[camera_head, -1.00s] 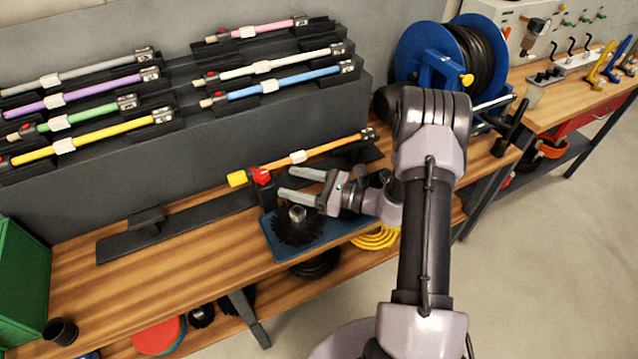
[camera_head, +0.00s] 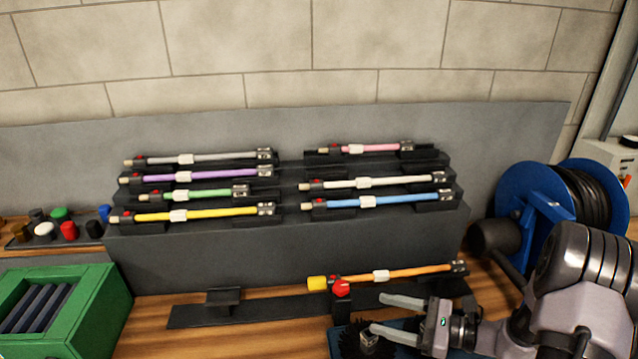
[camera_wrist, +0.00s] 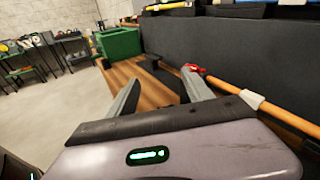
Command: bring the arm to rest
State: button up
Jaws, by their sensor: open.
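My gripper (camera_head: 388,316) is at the lower right in the head view, its two grey fingers apart and pointing left. Nothing is between them. In the wrist view the fingers (camera_wrist: 160,92) are spread with the wooden bench top seen between them. An orange rod (camera_head: 420,272) with a yellow end and a red knob lies on a dark rail (camera_head: 250,310) just behind the gripper; it also shows in the wrist view (camera_wrist: 285,114). A dark round brush (camera_head: 352,340) on a blue mat is below the fingers, partly cut off by the frame's edge.
A dark stepped rack (camera_head: 300,250) holds several coloured rods behind the bench. A blue hose reel (camera_head: 535,205) stands at the right, close to my arm. A green box (camera_head: 85,305) stands at the left. Small coloured caps (camera_head: 68,230) sit in a tray behind it.

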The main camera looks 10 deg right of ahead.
jog(key=s+a+r+n+g+h, duration=0.6)
jog(key=s+a+r+n+g, duration=0.2)
jog(key=s+a+r+n, duration=0.4)
jog(key=s+r+n+t+h, duration=0.4)
jog(key=s+n+t+h, duration=0.1)
jog(key=s+n+h, duration=0.1)
jog(key=shift+s+d+r+b, duration=0.2)
jog(key=shift+s+d+b, duration=0.1)
jog(key=shift+s, duration=0.6)
